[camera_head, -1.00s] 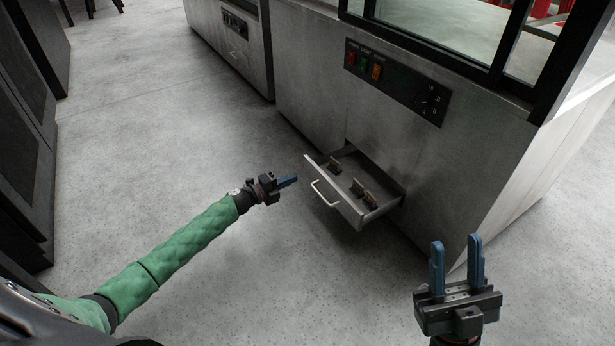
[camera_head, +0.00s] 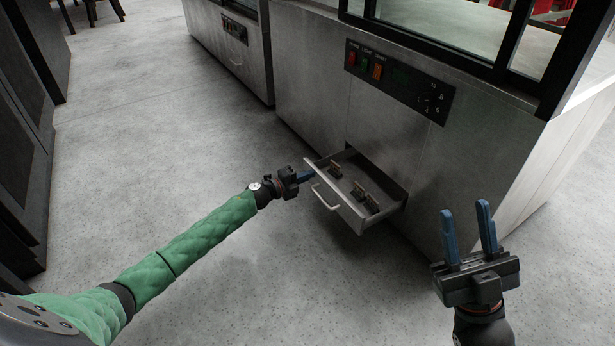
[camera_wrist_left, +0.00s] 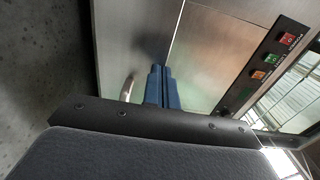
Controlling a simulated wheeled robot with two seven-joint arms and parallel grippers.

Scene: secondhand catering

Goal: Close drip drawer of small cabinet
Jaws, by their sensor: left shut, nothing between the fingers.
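The drip drawer (camera_head: 352,215) of the small steel cabinet (camera_head: 385,120) is pulled out, with a bar handle (camera_head: 325,197) on its front and several small dark blocks inside. My left gripper (camera_head: 309,174) is shut and empty, its blue fingertips at the left end of the drawer front, close to or touching it; I cannot tell which. In the left wrist view the shut blue fingers (camera_wrist_left: 162,88) point at a steel face, with the handle (camera_wrist_left: 127,88) beside them. My right gripper (camera_head: 468,235) is open and empty, in front of the cabinet to the right of the drawer.
A control panel (camera_head: 397,82) with coloured switches is above the drawer. Another steel cabinet (camera_head: 230,50) stands farther back. A dark unit (camera_head: 20,140) stands at the left. The grey floor (camera_head: 160,130) between is clear.

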